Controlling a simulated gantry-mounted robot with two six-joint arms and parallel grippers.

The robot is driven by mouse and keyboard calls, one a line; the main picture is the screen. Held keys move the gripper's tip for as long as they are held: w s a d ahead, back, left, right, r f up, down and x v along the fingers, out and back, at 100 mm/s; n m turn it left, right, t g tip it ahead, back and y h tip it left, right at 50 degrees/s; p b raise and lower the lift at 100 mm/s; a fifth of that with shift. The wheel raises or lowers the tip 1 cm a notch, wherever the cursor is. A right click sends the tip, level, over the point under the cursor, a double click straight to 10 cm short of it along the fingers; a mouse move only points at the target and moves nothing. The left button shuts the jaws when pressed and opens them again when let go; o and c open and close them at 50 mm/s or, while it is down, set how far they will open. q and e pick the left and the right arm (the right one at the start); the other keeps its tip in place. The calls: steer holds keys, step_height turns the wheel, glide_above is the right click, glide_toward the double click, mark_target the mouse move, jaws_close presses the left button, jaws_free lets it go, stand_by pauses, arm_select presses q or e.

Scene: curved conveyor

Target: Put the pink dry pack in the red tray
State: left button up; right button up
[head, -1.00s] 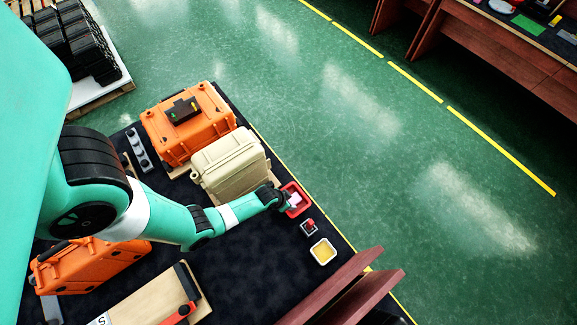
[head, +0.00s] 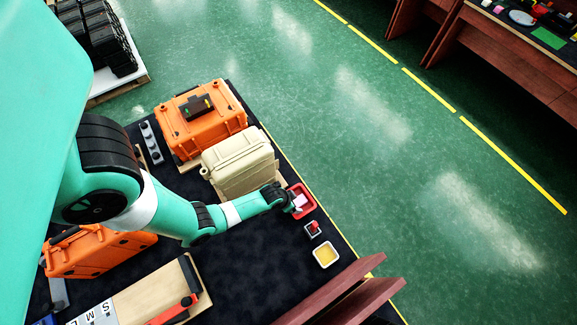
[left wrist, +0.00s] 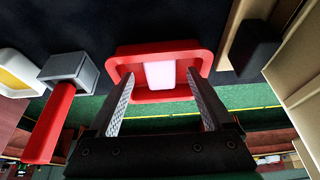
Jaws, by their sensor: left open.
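The red tray (head: 309,197) lies near the dark table's right edge. It also shows in the left wrist view (left wrist: 137,92). The pale pink dry pack (left wrist: 160,74) lies inside the tray, within its rim. It shows small in the head view (head: 299,202), partly beside my gripper. My left gripper (left wrist: 160,88) is open, with its two fingers apart at the tray's near side and the pack between and beyond their tips. Nothing shows clamped in it. My right gripper is not in view.
A small grey block with a red handle (left wrist: 68,70) and a white tray with yellow contents (head: 326,253) sit beside the red tray. A beige case (head: 240,163) and an orange case (head: 203,122) stand behind. Reddish-brown boards (head: 345,302) rise at the front.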

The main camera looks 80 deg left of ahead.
arm_select(q)
steer(key=p+v, duration=0.3)
steer(key=v, duration=0.7)
steer(key=shift+r+p, duration=0.2)
steer(key=shift+p, duration=0.15)
